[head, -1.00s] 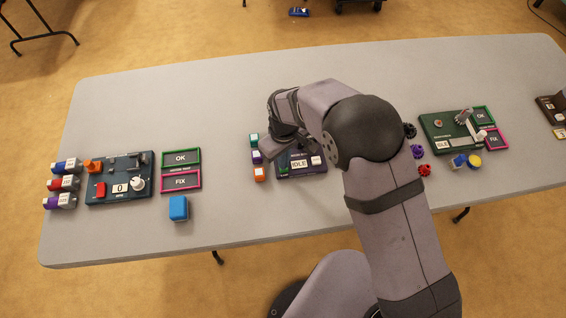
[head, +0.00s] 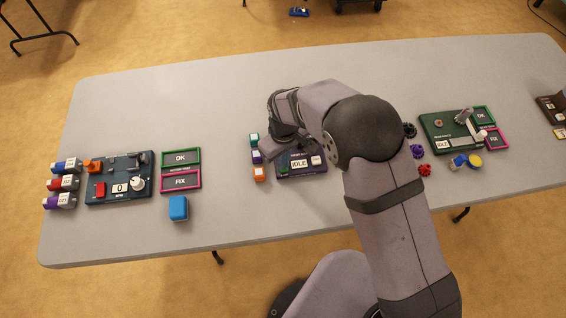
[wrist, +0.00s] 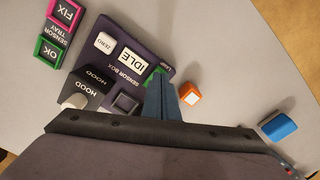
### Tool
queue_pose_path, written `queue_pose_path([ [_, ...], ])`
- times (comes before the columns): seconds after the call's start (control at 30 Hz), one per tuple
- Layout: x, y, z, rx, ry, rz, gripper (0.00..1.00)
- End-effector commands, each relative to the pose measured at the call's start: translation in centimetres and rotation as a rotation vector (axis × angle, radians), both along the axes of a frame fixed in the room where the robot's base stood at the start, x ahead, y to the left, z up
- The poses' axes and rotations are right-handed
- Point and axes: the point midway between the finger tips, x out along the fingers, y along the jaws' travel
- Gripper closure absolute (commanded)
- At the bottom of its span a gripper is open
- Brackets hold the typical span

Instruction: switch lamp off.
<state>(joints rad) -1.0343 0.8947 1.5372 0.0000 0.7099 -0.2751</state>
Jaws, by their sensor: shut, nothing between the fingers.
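The dark sensor box (wrist: 118,55) with a white IDLE display (wrist: 132,62) lies below my gripper in the wrist view. The head view shows its front part (head: 318,171), the rest covered by my arm. A LAMP label (wrist: 158,69) is at the box's edge. A green part (wrist: 152,77) beside the label is mostly hidden behind my fingers; I cannot tell the switch's position. My gripper (wrist: 168,88) is shut and empty, its tips over or against this green part; contact is unclear. In the head view the fingers are hidden.
On the box are a ZERO button (wrist: 105,42) and a black HOOD block (wrist: 90,86). An orange-and-white block (wrist: 190,94) sits close right of my fingers, a blue block (wrist: 278,126) farther right. Green OK (wrist: 48,50) and pink FIX (wrist: 66,14) trays stand left.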

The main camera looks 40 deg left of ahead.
Motion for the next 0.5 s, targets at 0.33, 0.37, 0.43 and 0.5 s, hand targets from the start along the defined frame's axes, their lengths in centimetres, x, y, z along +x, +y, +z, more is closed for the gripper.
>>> queue_pose_path([
  [0.33, 0.00, 0.00, -0.55, 0.000, 0.000, 0.000, 1.00],
  [0.37, 0.00, 0.01, -0.59, 0.000, 0.000, 0.000, 1.00],
  [0.43, 0.00, 0.01, -0.68, 0.000, 0.000, 0.000, 1.00],
  [0.5, 0.00, 0.00, -0.78, 0.000, 0.000, 0.000, 1.00],
])
